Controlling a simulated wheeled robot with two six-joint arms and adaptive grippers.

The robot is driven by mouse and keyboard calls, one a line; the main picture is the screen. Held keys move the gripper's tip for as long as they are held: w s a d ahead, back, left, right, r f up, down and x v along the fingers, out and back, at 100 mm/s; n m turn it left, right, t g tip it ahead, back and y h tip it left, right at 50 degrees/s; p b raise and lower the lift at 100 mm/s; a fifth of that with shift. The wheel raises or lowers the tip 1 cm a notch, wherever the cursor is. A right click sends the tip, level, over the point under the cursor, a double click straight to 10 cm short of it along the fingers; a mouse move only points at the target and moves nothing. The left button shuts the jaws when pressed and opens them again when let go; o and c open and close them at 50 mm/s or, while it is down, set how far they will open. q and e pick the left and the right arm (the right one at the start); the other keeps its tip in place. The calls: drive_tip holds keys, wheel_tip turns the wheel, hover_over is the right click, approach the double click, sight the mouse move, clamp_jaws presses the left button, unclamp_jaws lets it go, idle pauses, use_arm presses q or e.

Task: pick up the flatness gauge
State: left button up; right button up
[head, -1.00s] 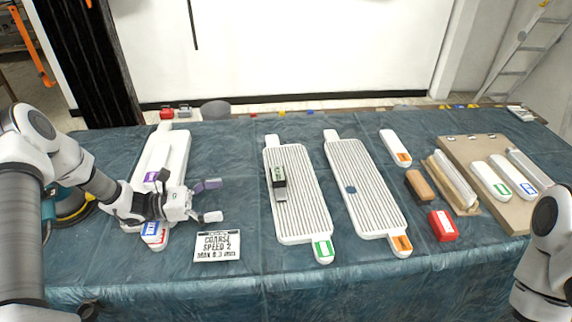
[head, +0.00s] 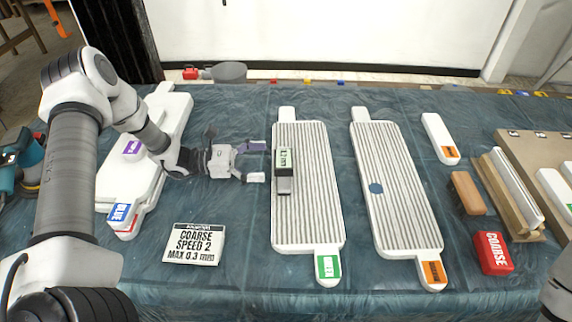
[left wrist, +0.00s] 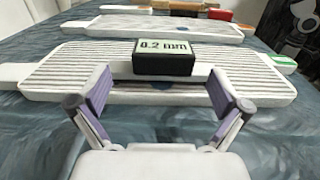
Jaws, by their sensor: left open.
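The flatness gauge (head: 284,162) is a small dark block with a pale display and a grey foot. It rests on the ribbed white panel with the green label (head: 310,212), near its left edge. In the left wrist view the gauge (left wrist: 164,62) reads "0.2 mm" and stands ahead, centred between my fingers. My left gripper (head: 257,162) is open and empty, just left of the gauge and apart from it. Its purple-padded fingers also frame the left wrist view (left wrist: 160,103). Only a bit of my right arm shows at the lower right; its gripper is out of view.
A second ribbed panel with an orange label (head: 395,195) lies to the right. A "COARSE SPEED 2, MAX 0.3 mm" sign (head: 194,244) lies in front. Stacked white panels (head: 170,125) are at left. A red COARSE block (head: 493,253) and a brown block (head: 468,193) lie at right.

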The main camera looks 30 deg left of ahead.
sight(284, 158)
use_arm(q)
drive_tip(key=x, duration=0.2)
drive_tip(key=p+x, duration=0.1)
drive_tip(key=x, duration=0.2)
drive_tip(key=shift+s+d+r, duration=0.1)
drive_tip(key=shift+d+r, duration=0.15)
drive_tip(key=shift+d, duration=0.15)
drive_tip(key=c, duration=1.4)
drive_tip(key=shift+r, duration=0.15)
